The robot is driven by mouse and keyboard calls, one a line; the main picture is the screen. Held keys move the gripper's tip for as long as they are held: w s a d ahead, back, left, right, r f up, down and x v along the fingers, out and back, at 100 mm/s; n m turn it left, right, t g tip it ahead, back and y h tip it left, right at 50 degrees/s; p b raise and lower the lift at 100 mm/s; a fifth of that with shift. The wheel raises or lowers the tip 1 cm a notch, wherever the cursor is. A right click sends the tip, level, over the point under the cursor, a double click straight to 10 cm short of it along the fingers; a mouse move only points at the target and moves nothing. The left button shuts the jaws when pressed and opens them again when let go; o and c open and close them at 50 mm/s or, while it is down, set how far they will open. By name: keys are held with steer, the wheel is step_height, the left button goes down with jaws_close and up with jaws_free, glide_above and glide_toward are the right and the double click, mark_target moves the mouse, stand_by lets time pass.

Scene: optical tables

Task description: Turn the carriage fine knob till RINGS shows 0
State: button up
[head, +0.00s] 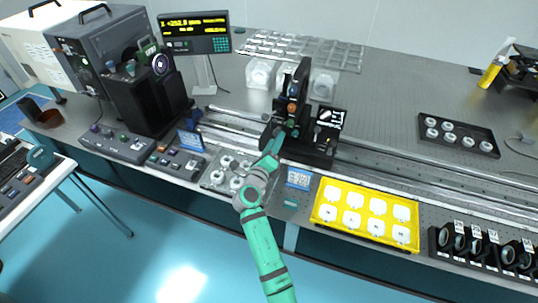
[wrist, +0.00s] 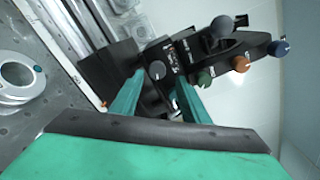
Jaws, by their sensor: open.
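The carriage (head: 300,125) is a black upright unit on the long rail, with several coloured knobs. My gripper (head: 276,140) reaches its front left side in the head view. In the wrist view my gripper (wrist: 157,88) has its two teal fingers apart. A grey round knob (wrist: 157,70) shows in the gap between the fingertips; I cannot tell whether they touch it. Green (wrist: 205,77), orange (wrist: 240,64) and blue (wrist: 280,47) knobs lie to its right. Labels are too small to tell which is the fine knob. The readout (head: 195,32) has yellow text; its RINGS value is not legible.
A yellow tray (head: 317,216) of white parts lies right of my arm. A plate with white round parts (head: 216,180) lies left of it. A black instrument (head: 150,95) stands further left. A black tray (head: 458,135) sits at the right, with bare tabletop around it.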

steer(key=v, duration=0.7)
steer(key=shift+s, duration=0.35)
steer(key=shift+r, duration=0.1)
